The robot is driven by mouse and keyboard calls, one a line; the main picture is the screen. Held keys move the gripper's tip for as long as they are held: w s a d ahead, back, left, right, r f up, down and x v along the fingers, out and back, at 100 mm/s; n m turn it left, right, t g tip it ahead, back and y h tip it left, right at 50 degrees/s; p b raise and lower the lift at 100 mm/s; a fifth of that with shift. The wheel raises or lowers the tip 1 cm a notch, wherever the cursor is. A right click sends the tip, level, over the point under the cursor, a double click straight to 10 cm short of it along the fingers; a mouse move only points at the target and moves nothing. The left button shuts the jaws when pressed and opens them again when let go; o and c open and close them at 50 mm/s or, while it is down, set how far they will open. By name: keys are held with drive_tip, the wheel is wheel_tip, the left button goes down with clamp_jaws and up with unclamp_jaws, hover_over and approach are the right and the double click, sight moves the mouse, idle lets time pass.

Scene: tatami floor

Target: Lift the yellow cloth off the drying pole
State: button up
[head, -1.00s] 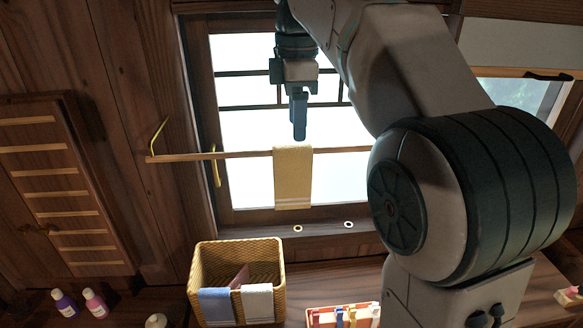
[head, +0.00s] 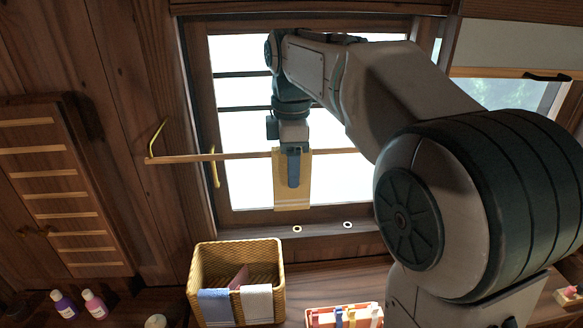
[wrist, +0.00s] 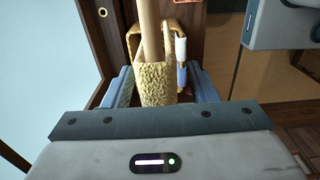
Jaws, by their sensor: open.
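The yellow cloth (head: 292,198) hangs folded over the wooden drying pole (head: 240,155) in front of the window. In the head view my gripper (head: 294,170) points down in front of the cloth's upper part, overlapping it. In the wrist view the yellow cloth (wrist: 155,85) drapes over the pole (wrist: 151,30), between the two blue fingers of my open gripper (wrist: 160,92). Whether a finger touches the cloth cannot be told. The cloth's lower part is hidden in the wrist view.
A wicker basket (head: 200,262) with a blue and a white cloth over its rim stands below the pole. A red box of clothespins (head: 312,318) is to its right. Bottles (head: 95,304) stand at lower left. A yellow bracket (head: 158,138) is at the pole's left end.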

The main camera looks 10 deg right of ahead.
drive_tip(key=c, duration=1)
drive_tip(key=shift+c, duration=0.2)
drive_tip(key=shift+r, duration=0.15)
wheel_tip(320, 180, up, 18)
drive_tip(key=p, duration=0.2)
